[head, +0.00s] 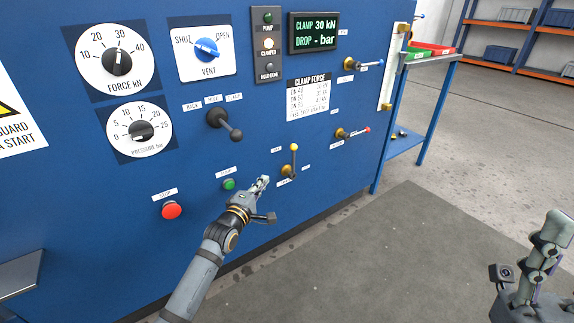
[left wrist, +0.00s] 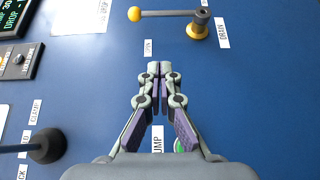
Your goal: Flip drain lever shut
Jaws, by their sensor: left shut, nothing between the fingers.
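The drain lever (head: 294,158) is a short bar with a yellow ball end on a brass-coloured valve stem, low on the blue panel. It points up in the head view; in the left wrist view the lever (left wrist: 168,13) lies sideways near the OPEN label (left wrist: 148,46), with the DRAIN label (left wrist: 222,32) beside its pivot. My left gripper (head: 264,181) is shut and empty, just left of the lever and apart from it. Its closed tips (left wrist: 160,68) show below the lever in the wrist view. My right gripper (head: 556,225) is at the right edge, away from the panel; its fingers are unclear.
A green button (head: 229,184) sits just left of my left gripper, and a red stop button (head: 172,210) further left. A black selector handle (head: 222,124) sticks out above. Other valve levers (head: 353,133) are to the right. A blue cart (head: 420,100) stands beyond the panel.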

